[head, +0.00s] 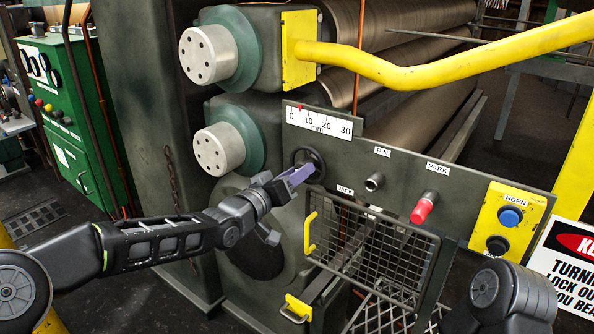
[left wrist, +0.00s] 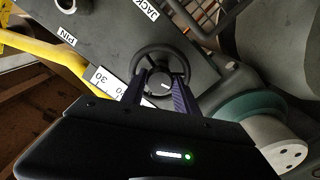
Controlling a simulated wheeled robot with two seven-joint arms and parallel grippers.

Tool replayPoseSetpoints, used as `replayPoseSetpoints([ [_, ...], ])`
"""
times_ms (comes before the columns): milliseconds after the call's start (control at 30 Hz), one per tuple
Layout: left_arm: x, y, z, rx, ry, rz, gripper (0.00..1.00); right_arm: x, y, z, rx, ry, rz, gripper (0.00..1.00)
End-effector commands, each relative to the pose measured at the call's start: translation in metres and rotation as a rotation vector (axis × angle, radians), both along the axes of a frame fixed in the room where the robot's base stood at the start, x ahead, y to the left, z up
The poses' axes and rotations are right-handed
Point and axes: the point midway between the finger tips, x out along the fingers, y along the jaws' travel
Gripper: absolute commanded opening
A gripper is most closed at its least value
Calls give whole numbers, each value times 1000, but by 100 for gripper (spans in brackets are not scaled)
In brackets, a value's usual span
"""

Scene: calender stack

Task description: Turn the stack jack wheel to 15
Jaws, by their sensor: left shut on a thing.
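The black stack jack wheel (head: 321,160) is on the grey panel, left of the pin socket. My left gripper (head: 304,172) reaches it from the left. In the left wrist view its two purple-grey fingers (left wrist: 160,92) are closed on the wheel's round hub (left wrist: 159,82), inside the rim (left wrist: 162,50). A short white mark shows on the hub. Above the wheel, the white mm scale (head: 320,122) reads 0 to 30, and its red pointer (head: 299,107) stands between 0 and 10, near the middle.
Right of the wheel are the PIN socket (head: 375,181), the red PARK pin (head: 422,208) and the yellow HORN box (head: 511,220). A wire mesh guard (head: 385,245) with a yellow handle (head: 309,233) sits below. A yellow rail (head: 440,69) crosses above.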

Motion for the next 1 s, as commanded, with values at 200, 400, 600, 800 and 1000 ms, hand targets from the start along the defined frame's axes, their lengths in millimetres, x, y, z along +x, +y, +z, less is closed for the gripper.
replayPoseSetpoints([
  [200, 0, 0, -2, -164, 125, 0, 0, 0, 0, 4, 0, 0, 0, 0],
  [400, 0, 0, -2, -319, 237, 1, 0, 0, 0, 4, 0, 0, 0, 0],
  [600, -1, 0, -2, -473, 347, 0, 0, 0, 0, 0, 0, 0, 0, 0],
  [800, -1, 0, -3, -626, 459, 0, 0, 0, 0, -7, 0, 0, 0, 0],
  [1000, -1, -1, -3, -779, 571, -2, 0, 0, 0, -18, 0, 0, 1, 0],
])
